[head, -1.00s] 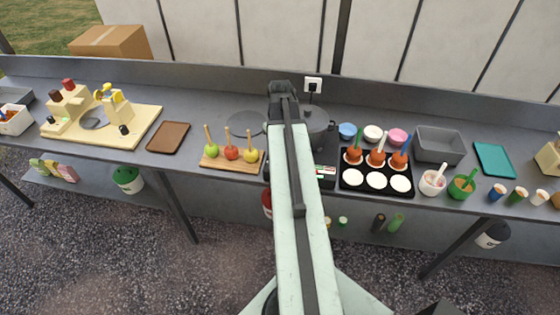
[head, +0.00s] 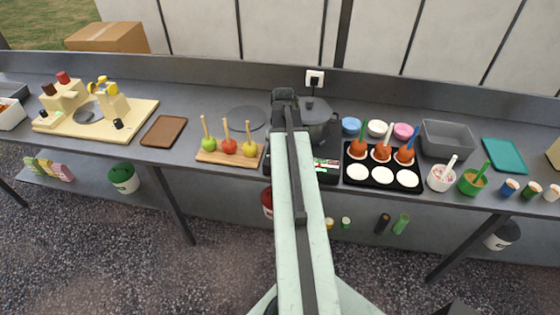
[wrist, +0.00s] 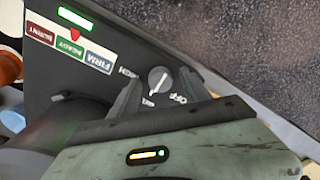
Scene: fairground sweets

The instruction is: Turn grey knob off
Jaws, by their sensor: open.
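In the wrist view a round grey knob (wrist: 159,80) sits on a dark panel (wrist: 130,50). White lettering around it reads OFF, WARM and HIGH, seen turned over. A pale line marks the knob's face; I cannot tell surely which setting it points to. My gripper (wrist: 160,76) is open, with one finger on each side of the knob in the picture. I cannot tell whether they touch it. In the head view my arm covers the knob and the gripper. Part of the black cooker (head: 329,172) shows right of the arm, with a grey pot (head: 317,119) on it.
The panel also carries coloured labels (wrist: 70,47) and a lit green strip (wrist: 75,19). A black tray (head: 382,173) with caramel apples stands close right of the cooker. A wooden board (head: 228,158) with apples on sticks is left of it.

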